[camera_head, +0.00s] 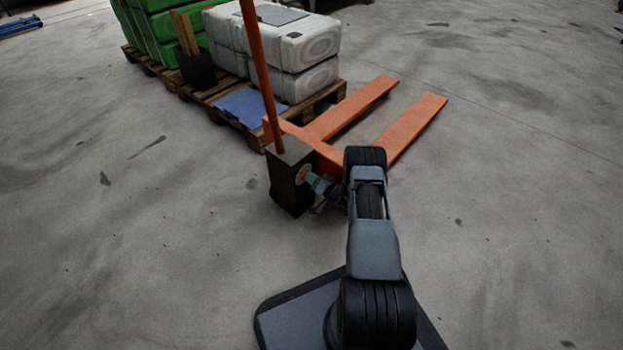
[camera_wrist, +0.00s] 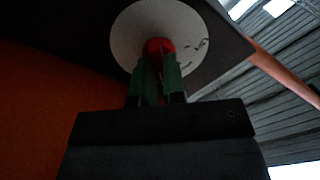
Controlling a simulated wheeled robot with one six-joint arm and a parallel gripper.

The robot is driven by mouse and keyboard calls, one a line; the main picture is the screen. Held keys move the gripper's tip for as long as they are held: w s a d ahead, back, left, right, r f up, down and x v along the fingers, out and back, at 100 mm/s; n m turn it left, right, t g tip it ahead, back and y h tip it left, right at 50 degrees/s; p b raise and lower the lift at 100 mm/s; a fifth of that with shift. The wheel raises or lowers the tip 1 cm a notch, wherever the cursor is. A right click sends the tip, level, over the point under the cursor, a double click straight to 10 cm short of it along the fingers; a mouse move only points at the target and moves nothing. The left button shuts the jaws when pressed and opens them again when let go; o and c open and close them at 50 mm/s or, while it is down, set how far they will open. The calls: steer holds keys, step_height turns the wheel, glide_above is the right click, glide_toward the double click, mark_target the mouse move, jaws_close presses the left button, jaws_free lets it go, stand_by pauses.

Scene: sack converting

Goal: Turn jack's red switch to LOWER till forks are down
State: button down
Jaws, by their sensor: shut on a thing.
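The pallet jack has orange forks (camera_head: 411,133), a dark body block (camera_head: 284,184) and an orange handle (camera_head: 256,55) rising from it. The red switch (camera_wrist: 159,46) sits on a round pale dial plate (camera_wrist: 126,38) on the block's side. My gripper (camera_head: 309,176) reaches the block's right face, and in the wrist view its green fingers (camera_wrist: 155,78) are shut on the switch. The marks on the dial are too small to read, so the switch's setting cannot be told. The forks look low, close to the floor, but their exact height cannot be told.
A wooden pallet (camera_head: 315,103) with wrapped white sacks (camera_head: 305,47), green sacks (camera_head: 160,25) and a blue sheet (camera_head: 245,106) stands behind the jack. The forks lie outside that pallet. The concrete floor is clear to the left and right.

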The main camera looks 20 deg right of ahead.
steer(key=c, duration=1.2)
jaws_free()
steer(key=p+v, duration=0.4)
steer(key=v, duration=0.9)
steer(key=shift+s+d+p, duration=0.15)
steer(key=shift+s+p, duration=0.15)
steer(key=shift+p, duration=0.05)
steer(key=shift+r, duration=0.1)
